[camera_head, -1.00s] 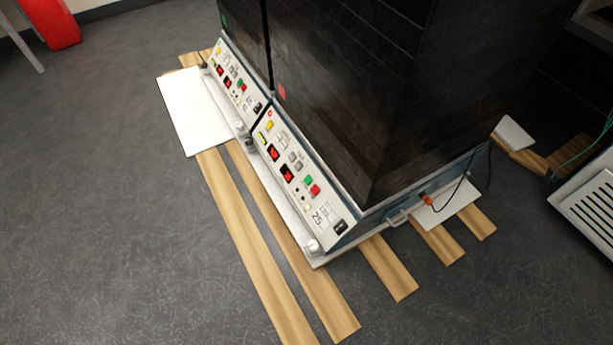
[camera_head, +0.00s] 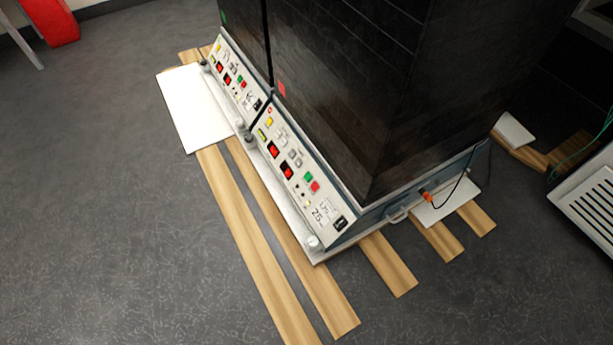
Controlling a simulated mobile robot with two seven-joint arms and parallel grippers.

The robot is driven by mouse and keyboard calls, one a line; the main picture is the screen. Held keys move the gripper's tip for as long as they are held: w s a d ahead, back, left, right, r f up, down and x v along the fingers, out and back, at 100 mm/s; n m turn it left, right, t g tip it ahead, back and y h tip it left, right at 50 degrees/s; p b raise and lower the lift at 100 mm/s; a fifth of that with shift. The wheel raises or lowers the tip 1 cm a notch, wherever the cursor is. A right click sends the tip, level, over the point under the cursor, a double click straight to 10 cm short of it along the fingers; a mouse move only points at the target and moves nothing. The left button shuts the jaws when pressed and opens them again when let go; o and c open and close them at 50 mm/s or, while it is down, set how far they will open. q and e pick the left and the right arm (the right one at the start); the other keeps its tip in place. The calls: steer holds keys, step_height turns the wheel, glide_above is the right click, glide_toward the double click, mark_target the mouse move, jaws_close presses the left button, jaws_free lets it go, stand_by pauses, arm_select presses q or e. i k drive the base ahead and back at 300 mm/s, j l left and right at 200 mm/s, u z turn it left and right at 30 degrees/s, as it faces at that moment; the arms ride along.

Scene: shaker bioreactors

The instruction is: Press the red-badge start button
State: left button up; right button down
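Two dark shaker bioreactors stand side by side, each with a sloped white control panel at its base. The nearer panel (camera_head: 296,160) has a yellow switch, red displays, grey buttons, a green button (camera_head: 308,177) and a red button (camera_head: 315,186). The farther panel (camera_head: 236,77) has a similar layout with smaller-looking controls. A red badge (camera_head: 282,90) is on the dark front of the nearer bioreactor (camera_head: 350,80), near the seam. A green badge (camera_head: 223,18) is on the farther one, at the top. Neither of my grippers is in view.
Wooden planks (camera_head: 245,230) lie under and in front of the machines. A white board (camera_head: 194,108) lies at the left of the panels. A grey slatted unit (camera_head: 590,205) is at the right edge.

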mark_target(308, 176)
steer(key=i+j+u, duration=0.2)
steer(key=u, duration=0.25)
steer(key=i+j+u, duration=0.25)
steer(key=u, duration=0.15)
